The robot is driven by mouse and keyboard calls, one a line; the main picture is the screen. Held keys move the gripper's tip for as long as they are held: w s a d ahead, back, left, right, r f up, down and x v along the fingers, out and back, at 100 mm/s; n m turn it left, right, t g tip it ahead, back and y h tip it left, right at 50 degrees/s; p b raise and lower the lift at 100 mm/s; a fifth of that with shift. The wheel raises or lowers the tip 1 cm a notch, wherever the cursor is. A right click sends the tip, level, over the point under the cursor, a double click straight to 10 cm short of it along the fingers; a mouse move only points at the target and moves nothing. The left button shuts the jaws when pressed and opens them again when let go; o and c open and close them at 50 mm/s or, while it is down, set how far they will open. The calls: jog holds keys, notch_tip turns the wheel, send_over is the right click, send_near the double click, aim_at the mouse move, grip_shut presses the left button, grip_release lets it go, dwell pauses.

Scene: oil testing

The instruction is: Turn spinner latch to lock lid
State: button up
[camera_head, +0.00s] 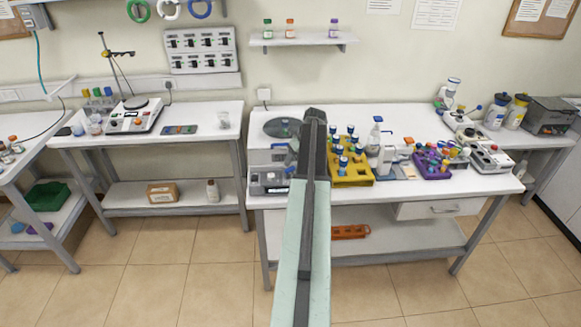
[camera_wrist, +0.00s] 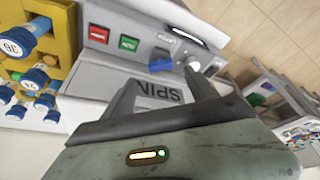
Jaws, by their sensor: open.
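The spinner (camera_head: 268,182) is a grey machine at the left end of the main bench, with its control panel at the front. A round dark lid-like disc (camera_head: 276,127) shows behind it; I cannot tell how it sits. In the wrist view the panel (camera_wrist: 112,27) has a red button, a green button and a white round knob. A small blue part (camera_wrist: 160,65), possibly the latch, sits near the panel edge, just beyond my fingertips. My gripper (camera_wrist: 162,80) is open and empty, its fingers spread over the grey surface. My arm hides part of the spinner in the head view.
A yellow rack (camera_head: 352,175) of blue-capped vials stands right beside the spinner; it also shows at the left of the wrist view (camera_wrist: 62,22). A purple rack (camera_head: 432,166) and other instruments stand farther right. Floor in front of the bench is clear.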

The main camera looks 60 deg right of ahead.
aim_at(291, 169)
jog(key=b+x, duration=0.5)
jog(key=x, duration=0.1)
jog(key=shift+f, duration=0.35)
jog(key=shift+w+f+b, duration=0.2)
jog(key=shift+b, duration=0.2)
jog(key=shift+r, duration=0.1)
